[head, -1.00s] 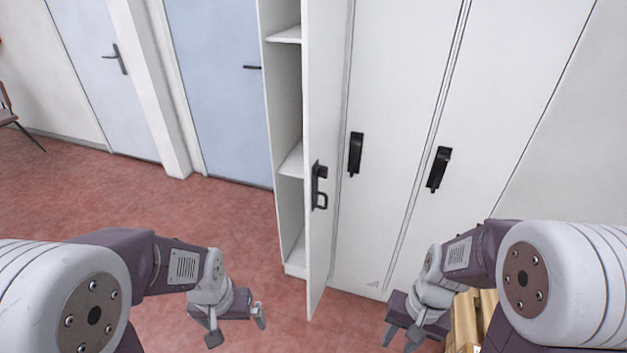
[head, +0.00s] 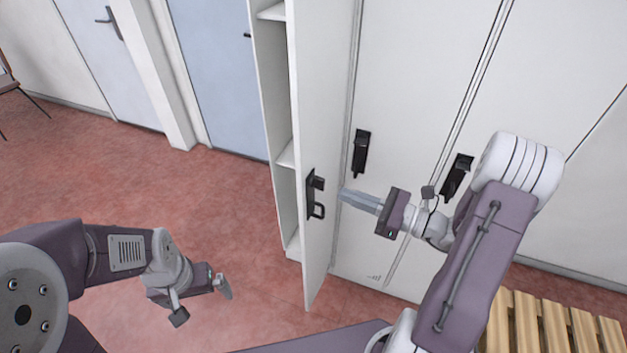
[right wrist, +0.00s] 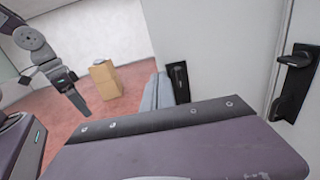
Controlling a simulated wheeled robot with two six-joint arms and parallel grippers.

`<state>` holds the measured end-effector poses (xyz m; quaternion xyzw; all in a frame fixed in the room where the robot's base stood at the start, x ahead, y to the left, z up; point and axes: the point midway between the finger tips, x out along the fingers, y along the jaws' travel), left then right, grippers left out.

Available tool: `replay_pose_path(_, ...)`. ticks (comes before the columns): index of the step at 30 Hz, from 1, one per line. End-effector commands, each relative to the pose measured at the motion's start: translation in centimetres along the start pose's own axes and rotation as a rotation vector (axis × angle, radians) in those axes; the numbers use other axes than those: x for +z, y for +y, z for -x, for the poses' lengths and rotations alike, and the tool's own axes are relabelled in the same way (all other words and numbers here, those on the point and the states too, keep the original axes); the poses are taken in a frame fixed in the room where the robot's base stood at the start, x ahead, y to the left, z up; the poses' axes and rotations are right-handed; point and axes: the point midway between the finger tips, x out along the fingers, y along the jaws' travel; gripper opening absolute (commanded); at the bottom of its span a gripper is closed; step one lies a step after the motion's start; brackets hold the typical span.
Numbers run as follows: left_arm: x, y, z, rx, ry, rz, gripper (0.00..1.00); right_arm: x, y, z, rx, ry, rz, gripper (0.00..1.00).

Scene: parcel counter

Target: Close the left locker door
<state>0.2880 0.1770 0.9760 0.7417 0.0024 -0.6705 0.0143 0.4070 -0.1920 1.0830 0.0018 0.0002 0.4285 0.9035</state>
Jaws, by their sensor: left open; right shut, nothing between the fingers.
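The left locker door (head: 318,110) stands swung out from the white locker, with shelves of the open compartment (head: 275,130) showing to its left. Its black handle (head: 316,193) is on the face turned to the right. My right gripper (head: 343,195) is shut and empty, pointing left at this face beside the handle; I cannot tell if it touches the door. Its fingers (right wrist: 155,95) show partly in the right wrist view, behind my wrist housing. My left gripper (head: 202,300) is open and empty, low over the floor, left of the door.
Two more locker doors, with black handles (head: 361,153) (head: 457,176), look shut right of the open one. Wooden slats (head: 550,325) lie at the lower right. A chair (head: 10,85) stands far left. A brown box (right wrist: 105,80) shows in the right wrist view. Red floor left of the locker is clear.

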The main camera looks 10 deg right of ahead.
Motion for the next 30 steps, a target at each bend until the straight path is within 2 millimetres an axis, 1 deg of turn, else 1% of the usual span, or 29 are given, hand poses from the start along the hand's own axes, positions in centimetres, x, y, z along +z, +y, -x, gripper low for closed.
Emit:
replay_pose_path(1, 0.0, 0.0, 0.4, 0.000, 0.000, 0.000, 1.00, 0.2, 0.2, -1.2, 0.007, 0.000, -0.002, 0.00)
replay_pose_path(6, -0.1, 0.0, 1.0, 0.000, 0.000, 0.000, 1.00, 0.2, 0.2, -4.9, 0.008, 0.002, -0.001, 0.00)
replay_pose_path(9, -0.1, 0.0, 1.4, 0.000, 0.000, 0.000, 1.00, 0.2, 0.2, -6.7, 0.007, 0.002, -0.001, 0.00)
replay_pose_path(12, -0.2, 0.0, 1.6, 0.000, 0.000, 0.000, 1.00, 0.1, 0.2, -8.1, 0.005, 0.001, 0.000, 0.00)
replay_pose_path(15, -0.2, 0.0, 1.8, 0.000, 0.000, 0.000, 1.00, 0.1, 0.1, -8.9, 0.004, 0.001, 0.001, 0.00)
replay_pose_path(18, -0.2, 0.0, 1.8, 0.000, 0.000, 0.000, 1.00, 0.0, 0.1, -9.3, 0.001, 0.001, 0.001, 0.00)
replay_pose_path(30, -0.2, 0.0, 1.7, 0.000, 0.000, 0.000, 1.00, 0.0, 0.1, -9.4, -0.002, 0.002, 0.001, 0.00)
